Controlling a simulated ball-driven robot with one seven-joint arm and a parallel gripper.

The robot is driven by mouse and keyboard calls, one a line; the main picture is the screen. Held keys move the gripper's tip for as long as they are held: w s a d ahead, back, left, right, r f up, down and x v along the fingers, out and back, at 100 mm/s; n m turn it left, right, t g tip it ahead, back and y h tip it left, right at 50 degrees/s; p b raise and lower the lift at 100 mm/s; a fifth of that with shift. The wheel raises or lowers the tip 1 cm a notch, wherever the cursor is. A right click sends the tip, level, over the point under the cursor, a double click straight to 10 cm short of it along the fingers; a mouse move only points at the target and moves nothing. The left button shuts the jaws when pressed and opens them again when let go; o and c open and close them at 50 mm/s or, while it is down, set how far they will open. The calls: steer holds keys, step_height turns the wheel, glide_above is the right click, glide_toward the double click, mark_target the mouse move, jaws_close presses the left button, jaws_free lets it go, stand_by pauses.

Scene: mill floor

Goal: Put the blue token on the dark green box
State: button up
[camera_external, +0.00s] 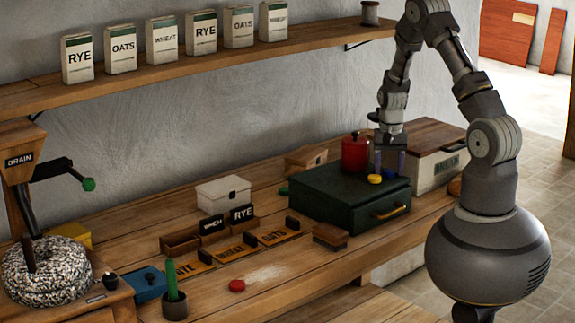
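The dark green box (330,200) stands at the right part of the bench, with a yellow handle on its front. A blue token (389,174) shows at the right part of its top, just below my gripper. It appears to rest on the lid; at this size I cannot tell whether a small gap remains. My gripper (390,168) points down over the box, its two fingers apart on either side of the spot above the blue token. Its fingers look open, with nothing visible held between them.
A yellow token (374,179) lies beside the blue one, and a red canister (355,153) stands behind on the box. A pale crate (436,170) is to the right. A red token (237,286) lies on the bench front. The shelf (185,68) runs above.

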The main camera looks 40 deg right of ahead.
step_height(320, 180, up, 12)
steer(key=p, duration=0.3)
steer(key=shift+r, duration=0.25)
step_height(320, 180, up, 11)
steer(key=n+t, duration=0.2)
steer(key=t, duration=0.1)
glide_above(389, 170)
steer(key=w+a, duration=0.2)
steer(key=w, duration=0.4)
steer(key=w+a+r+n+t, duration=0.1)
steer(key=w+a+r+t, duration=0.15)
steer(key=r, duration=0.65)
steer(key=w+a+r+n+t, duration=0.1)
steer(key=r+n+t, duration=0.15)
steer(key=r, duration=0.75)
steer(key=s+a+r+n+t, duration=0.1)
steer(key=s+a+r+t, duration=0.1)
steer(key=r, duration=0.7)
steer(key=s+a+r+n+t, duration=0.1)
steer(key=s+r, duration=0.4)
steer(key=r, duration=0.5)
steer(key=s+a+r+n+t, duration=0.1)
steer(key=s+a+r+t, duration=0.2)
steer(key=r, duration=0.7)
steer(key=shift+s+r+t, duration=0.25)
steer(key=shift+s+t, duration=0.2)
steer(key=shift+t, duration=0.25)
steer(key=shift+n, duration=0.25)
